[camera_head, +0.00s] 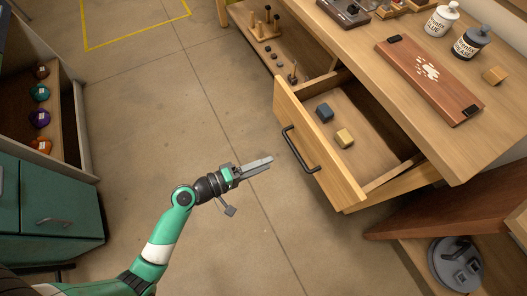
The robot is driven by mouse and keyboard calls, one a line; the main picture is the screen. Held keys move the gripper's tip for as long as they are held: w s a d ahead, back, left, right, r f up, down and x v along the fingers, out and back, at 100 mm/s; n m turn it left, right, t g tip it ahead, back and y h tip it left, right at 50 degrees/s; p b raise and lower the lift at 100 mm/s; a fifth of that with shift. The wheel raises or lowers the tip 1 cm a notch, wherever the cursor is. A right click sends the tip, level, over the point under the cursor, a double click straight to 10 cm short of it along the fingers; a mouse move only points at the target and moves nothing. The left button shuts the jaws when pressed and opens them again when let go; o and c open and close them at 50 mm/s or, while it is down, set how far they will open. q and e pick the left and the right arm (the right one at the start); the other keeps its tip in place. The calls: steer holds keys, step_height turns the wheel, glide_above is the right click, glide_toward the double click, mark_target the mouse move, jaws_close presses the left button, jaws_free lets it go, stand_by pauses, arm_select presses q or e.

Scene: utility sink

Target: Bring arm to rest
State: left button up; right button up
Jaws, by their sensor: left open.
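My left arm comes in from the lower left, green, white and black. Its gripper (251,186) is open and empty, with the fingers spread wide. It is over the bare floor, to the left of the open drawer (335,188) and apart from the black drawer handle (299,148). In the drawer are a dark blue block (324,112) and a yellow block (344,138). My right gripper is not in view.
The wooden workbench (380,25) bears a brown board (430,80), a white bottle (441,19), a dark bottle (471,42) and a small wooden block (495,75). A teal cabinet (50,200) stands at left. Open floor (150,90) lies between.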

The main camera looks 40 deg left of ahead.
arm_select(q)
steer(key=shift+w, duration=0.1)
stand_by(0.3)
steer(key=shift+d, duration=0.15)
steer(key=w+d+r+m+t+h, duration=0.15)
steer(key=w+r, duration=0.25)
steer(key=r, duration=0.4)
steer(key=w+d+r+m+t+h, duration=0.1)
steer(key=w+d+r+m, duration=0.2)
steer(key=r, duration=0.6)
step_height(320, 180, up, 22)
steer(key=w+d+m+t+h, duration=0.1)
steer(key=w+m+t+h, duration=0.15)
steer(key=m, duration=0.45)
steer(key=s+a+r+m+t+y+p, duration=0.1)
steer(key=s+a+r+t+y, duration=0.15)
steer(key=r, duration=0.45)
steer(key=s+a+r+m+t+y+p, duration=0.1)
steer(key=s+a+r+t+y, duration=0.2)
steer(key=r, duration=0.4)
steer(key=s+a+r+m+t+y+p, duration=0.1)
steer(key=s+r+t+y, duration=0.3)
steer(key=r, duration=0.4)
step_height(320, 180, up, 32)
steer(key=g+p, duration=0.1)
steer(key=p, duration=3.1)
steer(key=shift+a+r+p, duration=0.15)
steer(key=shift+r+p, duration=0.1)
steer(key=shift+p, duration=0.15)
